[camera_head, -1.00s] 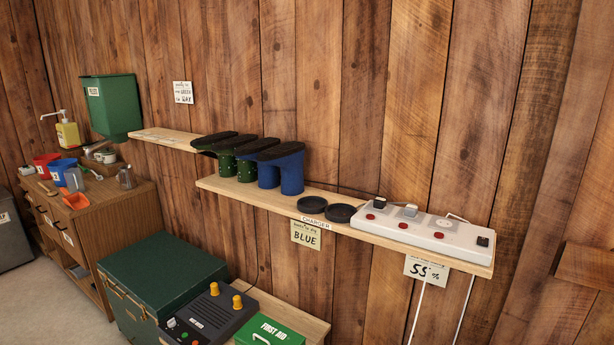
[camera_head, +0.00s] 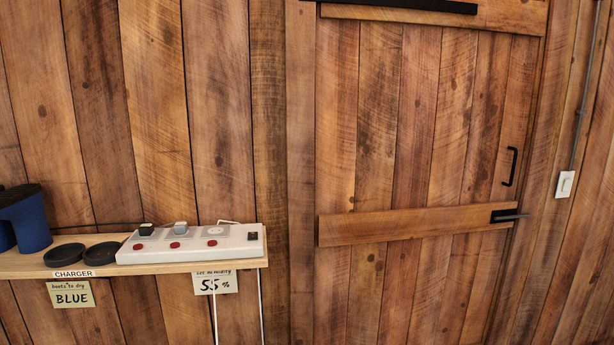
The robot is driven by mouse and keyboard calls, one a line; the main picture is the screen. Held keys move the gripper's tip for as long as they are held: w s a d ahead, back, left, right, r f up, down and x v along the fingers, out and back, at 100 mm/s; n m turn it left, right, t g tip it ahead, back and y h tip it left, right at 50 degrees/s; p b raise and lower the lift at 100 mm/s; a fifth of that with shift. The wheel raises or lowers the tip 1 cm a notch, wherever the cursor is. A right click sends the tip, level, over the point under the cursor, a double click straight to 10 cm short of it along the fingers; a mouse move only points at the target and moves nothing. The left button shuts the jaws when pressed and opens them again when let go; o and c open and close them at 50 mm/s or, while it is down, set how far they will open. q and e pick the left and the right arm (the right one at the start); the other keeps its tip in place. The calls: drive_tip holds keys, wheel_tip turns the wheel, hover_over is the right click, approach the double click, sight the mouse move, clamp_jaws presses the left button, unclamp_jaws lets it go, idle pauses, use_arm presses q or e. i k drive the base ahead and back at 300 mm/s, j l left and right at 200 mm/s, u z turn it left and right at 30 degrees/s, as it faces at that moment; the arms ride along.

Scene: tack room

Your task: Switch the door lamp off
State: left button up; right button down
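A white wall switch (camera_head: 565,184) is on the plank wall at the right, just right of the wooden door (camera_head: 400,130). A grey conduit (camera_head: 582,110) runs up from it. No lamp is in view. Whether the switch is on or off is too small to tell. Neither of my grippers is in view.
A shelf (camera_head: 30,268) at the left holds a white power strip (camera_head: 190,244) with red buttons, two dark round discs (camera_head: 102,253) and a blue boot (camera_head: 28,216). Cables hang below it. The door has a black handle (camera_head: 510,166) and a black latch (camera_head: 508,216).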

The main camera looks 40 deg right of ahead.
sight(565, 187)
drive_tip(key=z, duration=2.75)
drive_tip(key=i, duration=0.8)
drive_tip(key=i+j+z, duration=0.1)
drive_tip(key=i, duration=0.7)
drive_tip(key=i+j, duration=0.1)
drive_tip(key=i, duration=0.7)
drive_tip(key=i+j, duration=0.1)
drive_tip(key=i, duration=0.7)
drive_tip(key=z, duration=0.05)
